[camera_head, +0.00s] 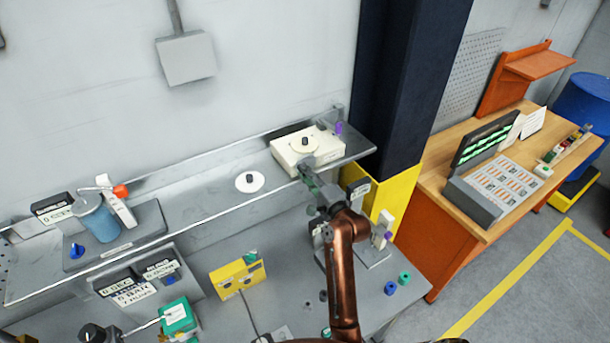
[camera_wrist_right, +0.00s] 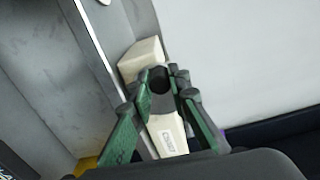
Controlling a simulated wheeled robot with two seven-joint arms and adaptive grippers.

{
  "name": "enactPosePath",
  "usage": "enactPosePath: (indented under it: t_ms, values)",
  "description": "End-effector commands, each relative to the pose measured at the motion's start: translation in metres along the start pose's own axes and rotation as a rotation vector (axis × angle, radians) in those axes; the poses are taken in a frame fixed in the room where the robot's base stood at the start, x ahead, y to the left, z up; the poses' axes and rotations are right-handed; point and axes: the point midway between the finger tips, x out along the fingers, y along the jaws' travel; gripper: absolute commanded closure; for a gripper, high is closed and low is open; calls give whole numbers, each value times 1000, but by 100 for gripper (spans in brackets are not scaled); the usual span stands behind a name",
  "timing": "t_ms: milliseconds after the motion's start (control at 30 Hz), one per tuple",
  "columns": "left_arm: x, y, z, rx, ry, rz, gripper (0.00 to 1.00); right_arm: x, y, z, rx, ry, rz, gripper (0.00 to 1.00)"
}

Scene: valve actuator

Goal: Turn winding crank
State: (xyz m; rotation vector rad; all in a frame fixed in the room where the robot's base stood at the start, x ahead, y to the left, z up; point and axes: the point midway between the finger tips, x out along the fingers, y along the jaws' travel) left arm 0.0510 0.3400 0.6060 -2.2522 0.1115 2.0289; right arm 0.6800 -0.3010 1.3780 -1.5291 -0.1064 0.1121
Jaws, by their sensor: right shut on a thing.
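A cream box (camera_head: 290,158) with a round dial and black knob (camera_head: 305,141) on top stands on the grey shelf. My right gripper (camera_head: 307,174) reaches its front side. In the right wrist view the fingers (camera_wrist_right: 160,85) are closed around a dark, rounded part beside the cream box (camera_wrist_right: 167,133); I cannot tell whether this part is a crank handle. At the left, a crank-like pale arm with an orange-red knob (camera_head: 121,191) stands by a blue-grey drum (camera_head: 99,222), far from my right gripper. My left gripper is not in view.
A white disc with a black knob (camera_head: 249,181) lies left of the box, and a purple piece (camera_head: 339,128) is at its right. A yellow box (camera_head: 238,276) and a green box (camera_head: 178,317) are on the lower bench. A dark column (camera_head: 408,80) rises right of the shelf.

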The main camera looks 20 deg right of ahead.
Motion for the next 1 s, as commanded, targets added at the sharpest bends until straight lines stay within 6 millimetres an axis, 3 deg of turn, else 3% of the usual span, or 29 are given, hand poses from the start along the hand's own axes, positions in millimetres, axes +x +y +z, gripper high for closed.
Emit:
enactPosePath:
  t_ms: [300,833,867,1000]
  values:
    - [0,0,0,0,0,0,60,0,-4,-1,116,1,-1,100]
    - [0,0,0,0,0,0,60,0,-5,-2,135,1,-2,100]
    - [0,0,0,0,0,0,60,0,-5,-2,135,1,-2,82]
    - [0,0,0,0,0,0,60,0,-5,-2,134,1,-2,72]
